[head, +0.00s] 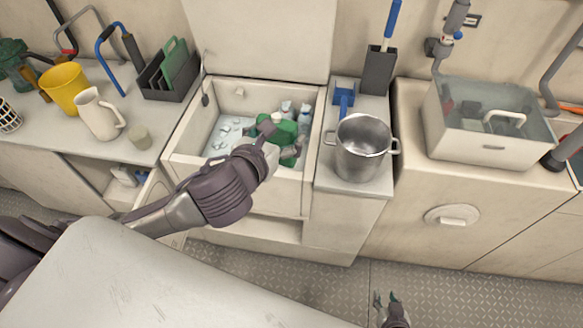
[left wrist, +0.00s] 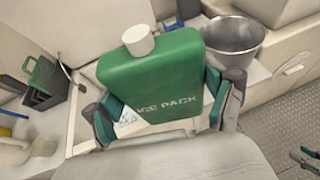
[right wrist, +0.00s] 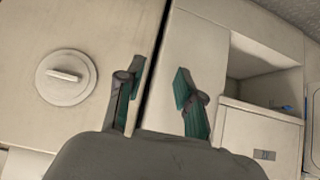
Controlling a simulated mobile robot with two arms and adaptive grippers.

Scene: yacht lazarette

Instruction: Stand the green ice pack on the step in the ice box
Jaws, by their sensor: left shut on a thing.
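The green ice pack (left wrist: 155,80) has a white cap and fills the middle of the left wrist view. My left gripper (left wrist: 170,115) is shut on it, with a finger on each side. In the head view the ice pack (head: 284,131) is partly hidden by my left gripper (head: 280,145), over the right part of the open ice box (head: 180,150). I cannot tell whether the pack touches anything below it. The step is not clearly visible behind the pack and gripper. My right gripper (right wrist: 155,90) is open and empty, low in front of the cabinets; it also shows in the head view (head: 385,298).
Ice (head: 222,135) lies in the left part of the box, and bottles (head: 304,114) stand at its right back. A steel pot (head: 362,148) stands right of the box. A white pitcher (head: 98,112) and yellow bucket (head: 65,88) stand left. The raised lid (head: 262,38) is behind.

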